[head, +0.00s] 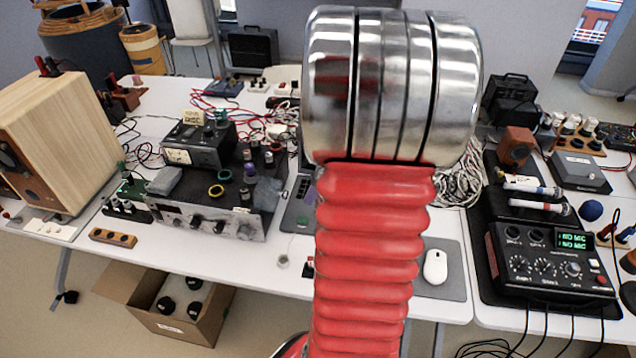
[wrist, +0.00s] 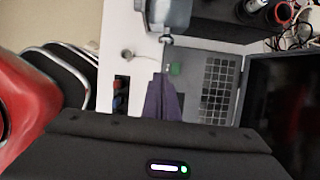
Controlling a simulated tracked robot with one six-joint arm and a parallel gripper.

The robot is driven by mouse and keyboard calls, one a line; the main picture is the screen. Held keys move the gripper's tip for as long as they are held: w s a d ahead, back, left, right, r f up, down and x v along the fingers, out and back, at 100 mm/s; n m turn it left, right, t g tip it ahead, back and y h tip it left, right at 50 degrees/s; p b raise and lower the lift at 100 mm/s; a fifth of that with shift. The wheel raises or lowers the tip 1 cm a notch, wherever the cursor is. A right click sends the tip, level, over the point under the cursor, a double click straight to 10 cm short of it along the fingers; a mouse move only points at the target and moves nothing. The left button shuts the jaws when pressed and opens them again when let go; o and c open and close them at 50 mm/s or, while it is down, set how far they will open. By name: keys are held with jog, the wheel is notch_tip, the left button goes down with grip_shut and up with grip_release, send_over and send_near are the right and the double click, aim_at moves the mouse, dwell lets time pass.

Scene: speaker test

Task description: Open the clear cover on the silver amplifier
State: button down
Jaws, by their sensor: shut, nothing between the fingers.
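The amplifier (head: 208,222) stands on the white table left of my arm in the head view. It has a worn silver front with dark knobs and a dark top crowded with small parts. A greyish, see-through piece (head: 267,194) at its right end looks like the clear cover; its hinge and edges are unclear. A similar grey piece (wrist: 166,14) shows at the top of the wrist view. My gripper (wrist: 166,80) shows there as a dark purple wedge, shut and empty, apart from and below that piece. In the head view my red arm hides most of the gripper.
An open laptop (wrist: 205,85) lies beside my gripper. A black meter box (head: 200,146) stands behind the amplifier, with red cables around. A wooden speaker (head: 58,135) is at left. A mouse (head: 435,267) and a black mixer (head: 550,265) are at right.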

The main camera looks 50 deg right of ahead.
aim_at(285, 192)
jog(key=shift+w+a+r, duration=0.1)
jog(key=shift+w+a, duration=0.15)
jog(key=shift+w, duration=0.35)
jog(key=shift+w+a+r, duration=0.1)
jog(key=shift+w+a, duration=0.2)
jog(key=shift+w, duration=0.25)
jog(key=shift+w+a+r, duration=0.1)
jog(key=shift+w+a, duration=0.15)
jog(key=shift+w, duration=0.35)
jog(key=shift+w+a+r, duration=0.25)
jog(key=shift+w+r, duration=0.15)
jog(key=shift+r, duration=0.2)
jog(key=shift+w+a+r, duration=0.2)
jog(key=shift+w+r, duration=0.2)
jog(key=shift+r, duration=0.3)
jog(key=shift+r, duration=0.65)
